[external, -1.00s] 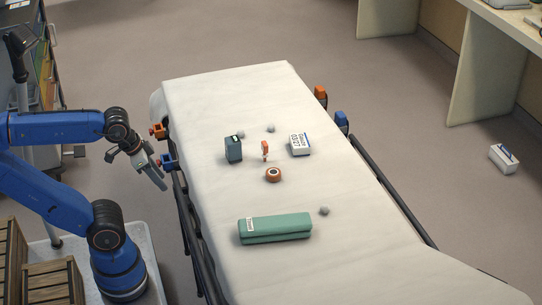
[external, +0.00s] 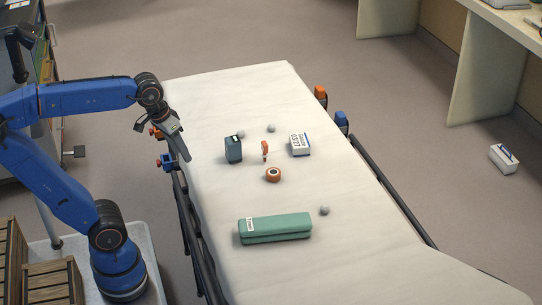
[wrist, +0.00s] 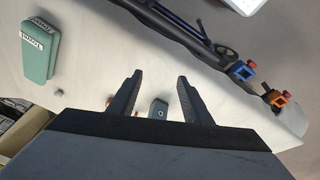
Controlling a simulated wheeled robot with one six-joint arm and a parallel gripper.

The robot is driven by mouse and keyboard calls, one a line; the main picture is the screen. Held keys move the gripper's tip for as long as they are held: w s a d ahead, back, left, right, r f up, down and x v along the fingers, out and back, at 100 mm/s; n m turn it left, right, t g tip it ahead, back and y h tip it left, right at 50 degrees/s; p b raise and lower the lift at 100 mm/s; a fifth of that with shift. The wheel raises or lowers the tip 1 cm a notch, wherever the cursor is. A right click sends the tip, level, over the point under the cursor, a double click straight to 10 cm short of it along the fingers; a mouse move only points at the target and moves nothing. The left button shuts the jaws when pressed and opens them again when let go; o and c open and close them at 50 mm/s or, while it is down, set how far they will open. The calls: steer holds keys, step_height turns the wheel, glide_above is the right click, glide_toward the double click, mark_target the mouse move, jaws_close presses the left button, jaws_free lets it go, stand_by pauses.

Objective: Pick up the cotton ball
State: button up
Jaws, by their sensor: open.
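Three small grey-white balls that look like cotton balls lie on the stretcher's white sheet (external: 340,240). One cotton ball (external: 241,134) is behind the dark box, another (external: 271,128) is a little to its right, and a third (external: 324,210) is beside the green towel roll. In the wrist view one ball (wrist: 59,92) shows near the towel, left of my fingers. My gripper (external: 186,157) is above the stretcher's left edge, pointing down, left of all the balls. In the wrist view its two fingers (wrist: 160,76) are apart with nothing between them.
A dark box (external: 233,149), an orange-handled item (external: 265,149), an orange tape roll (external: 273,174) and a white labelled box (external: 299,145) stand mid-sheet. The green towel (external: 275,229) lies nearer. Side rails (external: 390,190) and clamps (external: 166,161) line the edges. The far end is clear.

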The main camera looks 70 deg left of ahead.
steer(key=w+a+r+n+g, duration=0.1)
steer(key=w+a+r+n, duration=0.35)
steer(key=w, duration=0.45)
steer(key=n+g+h, duration=0.2)
steer(key=n, duration=0.7)
glide_above(241, 131)
steer(key=f, duration=1)
steer(key=shift+s+a+f, duration=0.1)
steer(key=shift+s+a, duration=0.05)
steer(key=shift+a, duration=0.1)
steer(key=shift+f, duration=2.8)
jaws_close()
